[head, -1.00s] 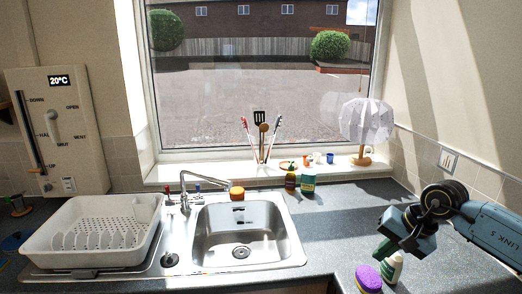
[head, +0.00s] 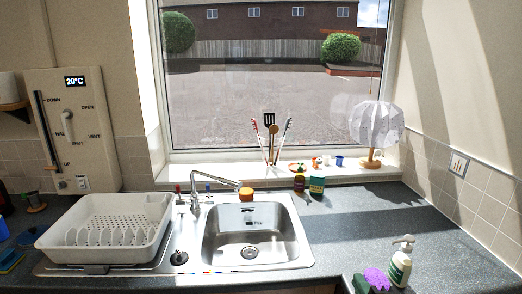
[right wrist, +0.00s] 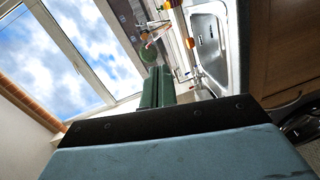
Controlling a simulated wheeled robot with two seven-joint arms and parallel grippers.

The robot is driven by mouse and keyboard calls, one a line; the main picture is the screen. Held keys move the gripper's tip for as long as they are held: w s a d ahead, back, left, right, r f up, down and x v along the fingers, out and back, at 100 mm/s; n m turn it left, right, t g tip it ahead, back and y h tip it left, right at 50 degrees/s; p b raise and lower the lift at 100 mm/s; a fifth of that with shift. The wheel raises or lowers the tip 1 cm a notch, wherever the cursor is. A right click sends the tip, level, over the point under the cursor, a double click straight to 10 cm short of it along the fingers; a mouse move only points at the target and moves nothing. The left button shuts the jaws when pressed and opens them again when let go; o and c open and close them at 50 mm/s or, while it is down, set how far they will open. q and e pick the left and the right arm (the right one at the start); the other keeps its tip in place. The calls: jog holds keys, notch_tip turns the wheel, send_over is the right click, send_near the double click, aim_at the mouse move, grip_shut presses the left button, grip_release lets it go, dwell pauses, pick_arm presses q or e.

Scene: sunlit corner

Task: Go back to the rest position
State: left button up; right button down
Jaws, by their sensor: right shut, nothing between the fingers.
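My right gripper (right wrist: 158,84) shows in the right wrist view, its two green fingers shut together with nothing between them. The sink (right wrist: 209,48) and the window (right wrist: 60,50) lie beyond it in that view, which is strongly tilted. Neither gripper shows in the head view. The left gripper is in no frame.
In the head view, a white pump bottle (head: 400,266) and a purple scrubber (head: 377,278) stand at the counter's front right. The sink (head: 305,250) is empty, with a white dish rack (head: 65,240) on its left. The counter (head: 450,240) right of the bottle is clear.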

jog(key=s+d+f+m+g, duration=0.1)
jog(key=s+f+m+g, duration=0.6)
jog(key=s, duration=0.5)
jog(key=s+d+f+m+g, duration=0.1)
jog(key=s+f+m+g, duration=0.6)
jog(key=s, duration=0.4)
notch_tip(320, 180, down, 31)
jog(key=s+b, duration=0.3)
jog(key=b, duration=0.3)
jog(key=s+d+f+b, duration=0.1)
jog(key=s+f+b, duration=0.1)
jog(key=s+f, duration=0.6)
jog(key=s+d+f+g+b, duration=0.1)
jog(key=s+d+f+b, duration=0.1)
jog(key=s+f, duration=0.6)
notch_tip(320, 180, down, 5)
jog(key=shift+r+g+h, duration=0.1)
jog(key=shift+g+h, duration=0.2)
jog(key=shift+s, duration=0.1)
